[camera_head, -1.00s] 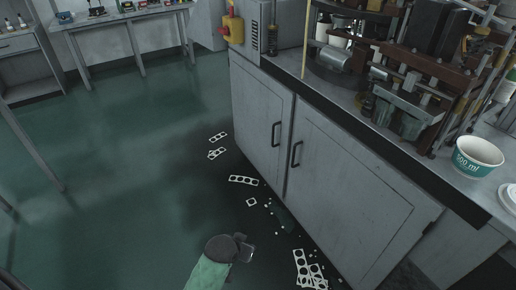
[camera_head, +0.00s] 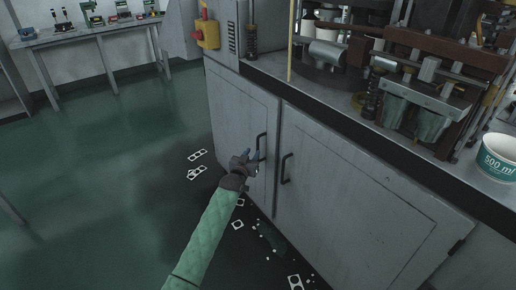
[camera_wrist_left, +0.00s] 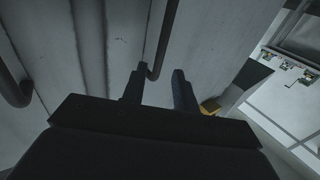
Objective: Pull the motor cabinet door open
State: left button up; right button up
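The grey motor cabinet has two doors with dark bar handles. The left door (camera_head: 235,115) and the right door (camera_head: 345,205) both look closed. My left gripper (camera_head: 248,160) is at the left door's handle (camera_head: 262,148). In the left wrist view, the fingers of my left gripper (camera_wrist_left: 159,82) are apart, and the end of that handle (camera_wrist_left: 166,38) shows between them. I cannot tell whether a finger touches it. The right door's handle (camera_head: 285,168) is free and also shows in the left wrist view (camera_wrist_left: 14,88). My right gripper is not in view.
White punched scraps (camera_head: 197,155) lie on the green floor (camera_head: 110,170) in front of the cabinet. A machine (camera_head: 420,70) and a 500 ml cup (camera_head: 498,158) stand on the cabinet top. Open floor lies to the left.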

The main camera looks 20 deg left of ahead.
aim_at(258, 146)
pick_arm(q)
jog(key=shift+w+d, duration=0.2)
jog(key=shift+w, duration=1.55)
jog(key=shift+w+d, duration=0.15)
jog(key=shift+w, duration=1.6)
grip_shut()
